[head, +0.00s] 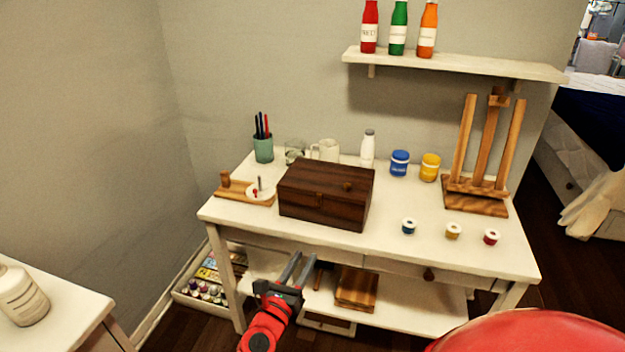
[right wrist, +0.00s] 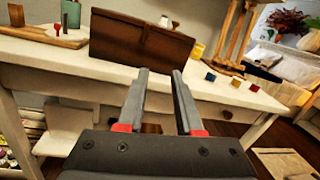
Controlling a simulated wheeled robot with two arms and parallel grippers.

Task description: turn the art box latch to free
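The art box (head: 325,194) is a dark brown wooden box, closed, on the white table. The box also shows in the right wrist view (right wrist: 135,42), ahead of the fingers. My right gripper (head: 301,262) is in front of the table's front edge, short of the box and lower than it. Its two fingers (right wrist: 160,75) are apart with nothing between them. My left gripper is not in view.
A wooden board (head: 236,197) with a small round piece is left of the box. Small paint pots (head: 409,227) and a wooden easel (head: 482,195) are to the right. A cup of pens (head: 263,148), mug and jars stand behind.

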